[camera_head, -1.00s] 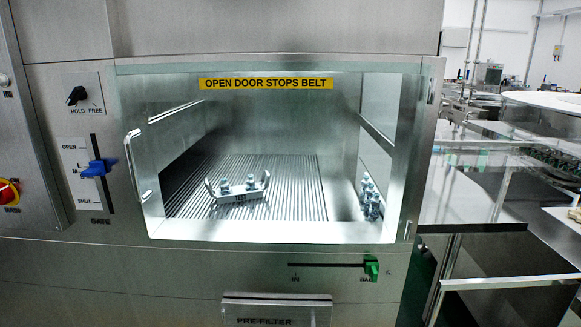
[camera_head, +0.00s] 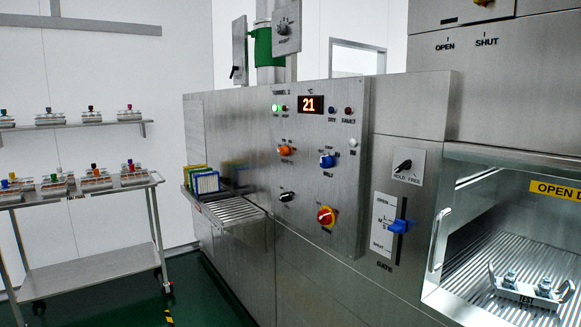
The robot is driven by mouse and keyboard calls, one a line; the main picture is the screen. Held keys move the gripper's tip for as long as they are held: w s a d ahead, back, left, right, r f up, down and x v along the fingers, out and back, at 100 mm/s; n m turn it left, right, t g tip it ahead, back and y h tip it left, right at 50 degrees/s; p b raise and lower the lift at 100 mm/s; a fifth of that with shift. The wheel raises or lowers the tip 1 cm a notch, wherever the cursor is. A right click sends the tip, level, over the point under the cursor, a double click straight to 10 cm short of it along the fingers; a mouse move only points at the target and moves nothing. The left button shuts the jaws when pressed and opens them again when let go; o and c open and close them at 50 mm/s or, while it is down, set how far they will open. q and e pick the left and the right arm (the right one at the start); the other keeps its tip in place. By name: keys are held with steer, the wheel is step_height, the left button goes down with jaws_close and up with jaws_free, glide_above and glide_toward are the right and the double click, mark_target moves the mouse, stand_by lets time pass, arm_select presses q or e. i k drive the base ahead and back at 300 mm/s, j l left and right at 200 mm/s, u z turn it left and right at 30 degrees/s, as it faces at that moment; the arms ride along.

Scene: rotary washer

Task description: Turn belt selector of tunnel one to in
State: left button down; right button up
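A steel control panel (camera_head: 345,112) stands in the middle of the head view. Neither of my grippers is in view.
A short roller shelf with coloured racks (camera_head: 207,184) juts out left of the panel. A blue gate lever (camera_head: 400,226) and a hold/free switch (camera_head: 403,166) are to its right. A glass door (camera_head: 478,192) is at the right. A trolley (camera_head: 85,270) stands left; green floor lies between.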

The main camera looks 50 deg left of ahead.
mark_target(326, 162)
steer(key=u, duration=1.45)
